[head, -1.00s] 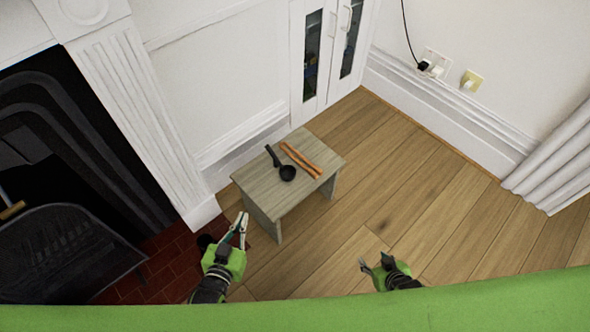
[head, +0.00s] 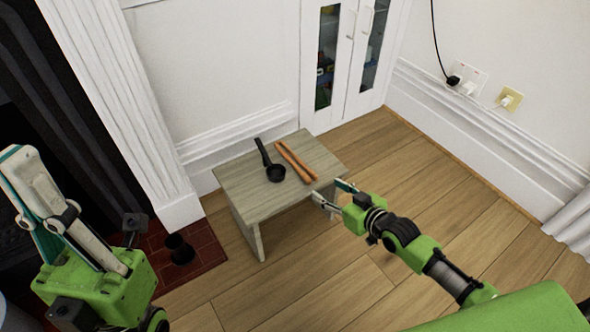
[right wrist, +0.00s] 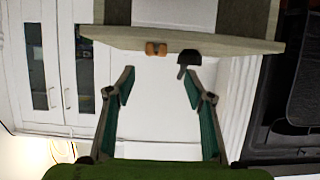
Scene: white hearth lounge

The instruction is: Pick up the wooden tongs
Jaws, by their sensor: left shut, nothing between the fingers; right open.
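The wooden tongs (head: 297,163) lie on a small grey-brown stool (head: 235,186), beside a black ladle (head: 275,172). My right gripper (head: 331,190) is open and empty at the stool's right front edge, to the right of and nearer than the tongs. In the right wrist view, the tongs' orange-brown ends (right wrist: 156,48) show at the stool's edge, beyond the gap between my open fingertips (right wrist: 158,76); the rest of the tongs is hidden. My left gripper (head: 20,156) is shut and empty, raised at the far left, well away from the stool.
A white cabinet (head: 340,60) with glass doors and a white panelled wall stand behind the stool. A dark fireplace and red hearth tiles (head: 200,252) lie to the left. The wooden floor (head: 400,160) right of the stool is clear.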

